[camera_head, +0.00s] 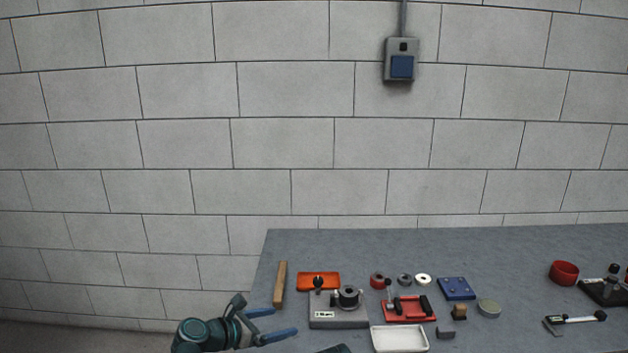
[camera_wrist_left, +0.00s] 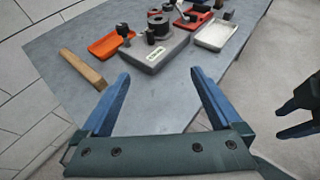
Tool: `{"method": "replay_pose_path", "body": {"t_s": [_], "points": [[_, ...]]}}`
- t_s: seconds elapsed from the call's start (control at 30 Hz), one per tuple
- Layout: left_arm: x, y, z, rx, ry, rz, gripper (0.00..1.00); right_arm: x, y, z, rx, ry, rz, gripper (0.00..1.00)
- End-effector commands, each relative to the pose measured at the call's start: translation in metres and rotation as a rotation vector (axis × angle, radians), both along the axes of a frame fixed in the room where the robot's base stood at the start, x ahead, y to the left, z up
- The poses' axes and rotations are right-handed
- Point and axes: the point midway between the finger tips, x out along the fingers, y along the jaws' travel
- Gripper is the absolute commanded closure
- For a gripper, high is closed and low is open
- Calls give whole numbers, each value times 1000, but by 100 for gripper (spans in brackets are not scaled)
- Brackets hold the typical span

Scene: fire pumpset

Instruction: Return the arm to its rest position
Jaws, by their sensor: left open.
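My left gripper (camera_head: 285,320) is at the lower left of the head view, by the table's left edge. It is open, with two blue fingers spread and nothing between them. In the left wrist view the open fingers (camera_wrist_left: 160,73) show over bare grey table top, short of the wooden bar and the grey block. Part of my right gripper (camera_wrist_left: 282,122) shows at the right edge of the left wrist view, its two fingers apart and empty.
The grey table (camera_head: 350,240) holds a wooden bar (camera_head: 280,284), an orange tray (camera_head: 318,274), a grey block with a dark ring (camera_head: 338,324), a red tray (camera_head: 408,316) and a white tray (camera_head: 400,346). A switch box (camera_head: 402,60) hangs on the block wall.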

Motion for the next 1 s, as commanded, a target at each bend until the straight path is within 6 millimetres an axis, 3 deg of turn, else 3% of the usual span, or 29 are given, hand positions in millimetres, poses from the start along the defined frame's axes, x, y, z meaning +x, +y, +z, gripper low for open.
{"method": "replay_pose_path", "body": {"t_s": [0.37, 0.67, 0.87, 1.0], "points": [[-10, -4, -16, 162, -64, -100, 2, 0, 0, 0, 0, 0, 0, 50], [-29, -7, -45, 447, -179, -308, 2, 0, 0, 0, 0, 0, 0, 50], [-52, -2, -76, 745, -300, -587, 2, 0, 0, 0, 0, 0, 0, 50], [-77, 12, -103, 1018, -417, -925, 2, 0, 0, 0, 0, 0, 0, 50]]}}
